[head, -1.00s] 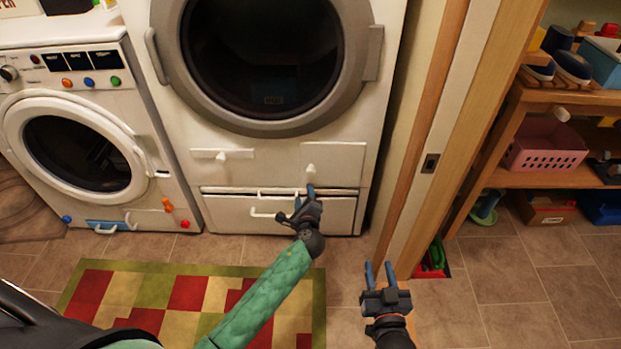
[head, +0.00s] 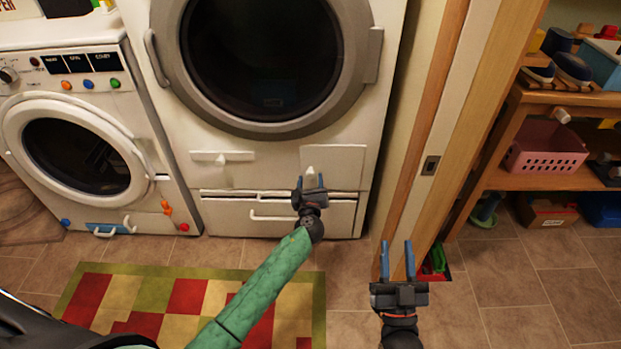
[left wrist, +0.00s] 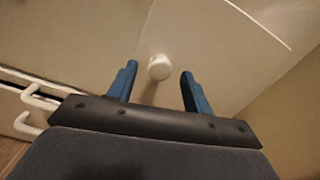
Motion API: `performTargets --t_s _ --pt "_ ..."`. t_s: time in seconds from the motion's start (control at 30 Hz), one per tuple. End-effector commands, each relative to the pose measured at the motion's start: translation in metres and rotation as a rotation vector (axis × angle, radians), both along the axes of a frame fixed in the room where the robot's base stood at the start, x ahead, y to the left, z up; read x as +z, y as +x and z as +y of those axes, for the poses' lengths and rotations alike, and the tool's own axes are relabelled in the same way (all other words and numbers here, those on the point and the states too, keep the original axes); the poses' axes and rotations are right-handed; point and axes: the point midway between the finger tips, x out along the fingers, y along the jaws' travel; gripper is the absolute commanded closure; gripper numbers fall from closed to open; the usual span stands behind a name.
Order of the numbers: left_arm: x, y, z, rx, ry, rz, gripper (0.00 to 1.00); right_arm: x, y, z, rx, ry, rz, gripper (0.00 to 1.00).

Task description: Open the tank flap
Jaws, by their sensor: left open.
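The tank flap looks to be the square white panel (head: 336,160) low on the right of the large white machine's front, lying flush. A small white knob (head: 310,170) sticks out at its left; in the left wrist view the round knob (left wrist: 159,67) shows between the blue fingertips. My left gripper (head: 310,182) is open in front of the knob, with a finger on either side. I cannot tell whether it touches. It also shows in the left wrist view (left wrist: 160,75). My right gripper (head: 397,258) is open and empty above the floor at the right.
A drawer with a white handle (head: 270,216) sits below the flap, standing slightly out. A wooden door frame (head: 425,165) stands close to the right. A smaller washer (head: 75,150) is at the left. A checkered rug (head: 190,300) lies on the tiled floor.

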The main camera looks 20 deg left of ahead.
Motion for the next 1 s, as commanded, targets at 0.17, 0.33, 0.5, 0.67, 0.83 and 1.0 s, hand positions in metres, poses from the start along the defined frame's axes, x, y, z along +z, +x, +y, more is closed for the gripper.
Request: performTargets --t_s 0.17,0.33,0.5,0.67,0.83,1.0 --pt "0.0 0.015 0.004 0.0 0.0 0.0 0.5 0.018 -0.004 -0.002 -0.003 0.015 -0.059 0.64" --pt "-0.001 0.02 0.006 0.0 -0.001 0.001 0.5 0.025 -0.006 -0.003 -0.005 0.021 -0.082 0.64" --pt "-0.001 0.02 0.006 0.0 -0.001 0.001 0.5 0.025 -0.006 -0.003 -0.005 0.022 -0.083 0.64" --pt "0.0 0.02 0.006 0.0 -0.001 0.001 0.67 0.025 -0.006 -0.003 -0.004 0.021 -0.083 0.64" --pt "0.0 0.02 0.006 0.0 -0.001 0.001 1.0 0.025 -0.006 -0.003 -0.005 0.021 -0.083 0.64" --pt "0.0 0.02 0.006 0.002 -0.002 0.001 1.0 0.025 -0.006 -0.003 -0.005 0.021 -0.082 0.64"
